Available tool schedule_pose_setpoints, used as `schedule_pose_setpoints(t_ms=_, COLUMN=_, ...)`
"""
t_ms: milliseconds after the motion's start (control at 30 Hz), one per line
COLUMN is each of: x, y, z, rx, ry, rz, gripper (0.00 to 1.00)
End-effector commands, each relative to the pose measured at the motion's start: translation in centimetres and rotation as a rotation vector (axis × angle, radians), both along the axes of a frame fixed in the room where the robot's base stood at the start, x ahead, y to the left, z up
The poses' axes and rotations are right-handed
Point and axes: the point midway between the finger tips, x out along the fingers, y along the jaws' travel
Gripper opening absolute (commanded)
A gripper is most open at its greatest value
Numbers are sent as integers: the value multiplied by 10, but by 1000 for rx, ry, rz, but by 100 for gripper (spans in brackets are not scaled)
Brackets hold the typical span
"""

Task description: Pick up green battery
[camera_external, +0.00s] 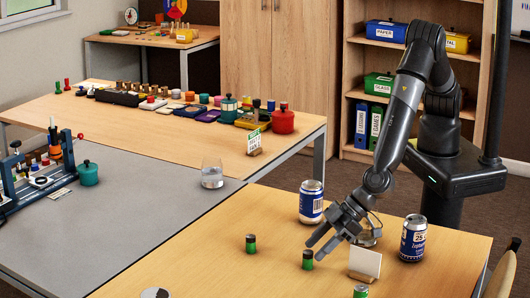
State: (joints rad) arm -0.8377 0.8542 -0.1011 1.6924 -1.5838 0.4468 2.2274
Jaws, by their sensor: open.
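Several small green batteries with dark tops stand upright on the near wooden table. One green battery (307,260) is at my gripper (316,250). Another green battery (250,244) stands to its left, and a third green battery (360,292) is at the bottom edge of the picture. My gripper is open, its fingers reaching down to the left with the tips just above and beside the middle battery. Nothing shows between the fingers. I cannot tell whether a fingertip touches the battery.
Blue-and-white cans (311,204) and (413,240) stand either side of my gripper. A blank white card (365,262) stands close by on the right, and a glass jar (369,234) is behind the gripper. A clear glass (212,175) stands farther left. The tabletop left of the batteries is clear.

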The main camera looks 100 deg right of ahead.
Motion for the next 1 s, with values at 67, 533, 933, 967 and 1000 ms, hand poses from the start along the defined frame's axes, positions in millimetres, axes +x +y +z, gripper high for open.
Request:
schedule_pose_setpoints(t_ms=67, x=4, y=0, z=-3, rx=0, ry=0, rz=0, gripper=49)
schedule_pose_setpoints(t_ms=533, x=41, y=1, z=-33, rx=-1, ry=-1, rz=1, gripper=49)
schedule_pose_setpoints(t_ms=933, x=41, y=1, z=-33, rx=0, ry=-1, rz=0, gripper=32)
schedule_pose_setpoints(t_ms=967, x=41, y=1, z=-33, rx=0, ry=0, rz=0, gripper=29)
schedule_pose_setpoints(t_ms=1000, x=41, y=1, z=-33, rx=0, ry=-1, rz=0, gripper=26)
